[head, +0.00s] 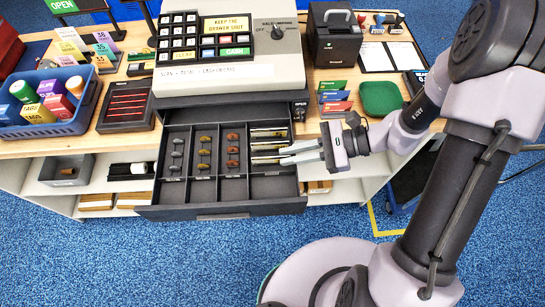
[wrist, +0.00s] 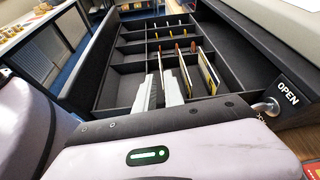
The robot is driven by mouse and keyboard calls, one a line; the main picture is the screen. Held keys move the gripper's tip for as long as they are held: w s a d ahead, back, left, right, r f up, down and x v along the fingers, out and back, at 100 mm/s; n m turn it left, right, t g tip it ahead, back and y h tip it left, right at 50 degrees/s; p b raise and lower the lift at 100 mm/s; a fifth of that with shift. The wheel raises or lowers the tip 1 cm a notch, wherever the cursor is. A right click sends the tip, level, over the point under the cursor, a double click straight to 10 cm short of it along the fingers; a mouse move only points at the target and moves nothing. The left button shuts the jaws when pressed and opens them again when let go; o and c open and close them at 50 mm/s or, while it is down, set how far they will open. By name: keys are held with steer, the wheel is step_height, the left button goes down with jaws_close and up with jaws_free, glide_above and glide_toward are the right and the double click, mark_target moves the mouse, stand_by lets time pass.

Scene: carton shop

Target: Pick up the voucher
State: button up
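The open cash drawer (head: 222,209) has several thin upright slips in its right-hand column. In the head view I see a back slip (head: 268,132), a middle slip (head: 266,146) and a front slip (head: 264,158). I cannot read which one is the voucher. My gripper (head: 281,156) reaches in from the right, fingers level and apart over this column. In the wrist view the gripper (wrist: 160,80) shows a gap between its fingers, with one slip edge (wrist: 160,60) lined up with that gap. I cannot tell whether the slip is between the fingertips. Nothing is visibly clamped.
The register (head: 235,60) stands behind the drawer. The drawer's other columns hold several coins (head: 204,152). A lock with a key (wrist: 268,107) sits beside the drawer on the right. Coloured cards (head: 335,98) and a green pad (head: 380,98) lie on the counter right.

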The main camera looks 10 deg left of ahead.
mark_target(263, 159)
steer(key=b+x, duration=0.2)
steer(key=x, duration=0.5)
steer(key=shift+a+r, duration=0.1)
steer(key=shift+a, duration=0.2)
steer(key=shift+d+r, duration=0.1)
jaws_close()
step_height(263, 159, up, 10)
steer(key=p, duration=0.4)
steer(key=shift+w, duration=0.1)
